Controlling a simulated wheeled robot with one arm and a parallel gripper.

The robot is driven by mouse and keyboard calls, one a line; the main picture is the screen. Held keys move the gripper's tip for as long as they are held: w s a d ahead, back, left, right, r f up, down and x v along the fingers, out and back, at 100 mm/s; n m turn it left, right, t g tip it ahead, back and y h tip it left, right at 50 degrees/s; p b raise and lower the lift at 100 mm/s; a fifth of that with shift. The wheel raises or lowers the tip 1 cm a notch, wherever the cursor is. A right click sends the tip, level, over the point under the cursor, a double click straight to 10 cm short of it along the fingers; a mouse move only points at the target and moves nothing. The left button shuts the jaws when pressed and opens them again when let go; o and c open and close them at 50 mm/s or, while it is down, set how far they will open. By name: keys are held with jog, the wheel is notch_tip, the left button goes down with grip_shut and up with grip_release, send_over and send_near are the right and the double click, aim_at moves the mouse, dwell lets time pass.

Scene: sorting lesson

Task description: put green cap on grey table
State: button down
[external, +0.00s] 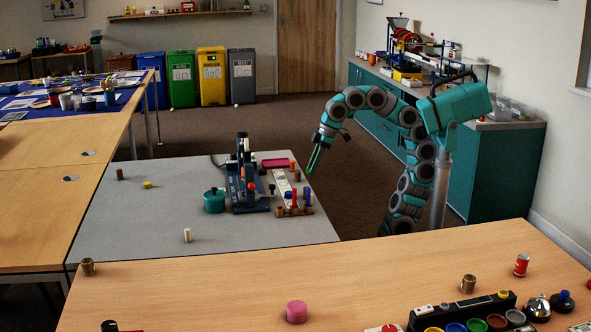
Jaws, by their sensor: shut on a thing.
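The grey table (130,225) stands in the middle of the external view, with bare grey surface at its left and front. My gripper (312,168) points down near the table's back right corner, beside the block rack. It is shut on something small. Bright green shows at the fingers, but the cap's outline is too small to make out there. I cannot tell how high the gripper is above the tabletop.
A blue machine (243,180), a teal pot (214,200), a peg rack (294,207) and a pink box (276,163) crowd the table's right half. A cream peg (187,235) stands near the front. A wooden table (330,275) adjoins in front.

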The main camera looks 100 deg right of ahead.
send_over(266, 186)
jog(key=s, duration=0.1)
jog(key=shift+s+f, duration=0.2)
jog(key=shift+f, duration=2.45)
jog(key=shift+b, duration=0.3)
jog(key=c, duration=0.6)
grip_release()
jog(key=shift+f, duration=0.1)
jog(key=shift+c, duration=0.2)
jog(key=p+v, duration=0.1)
jog(key=v, duration=1.1)
jog(key=shift+r, duration=0.25)
jog(key=shift+a, duration=0.15)
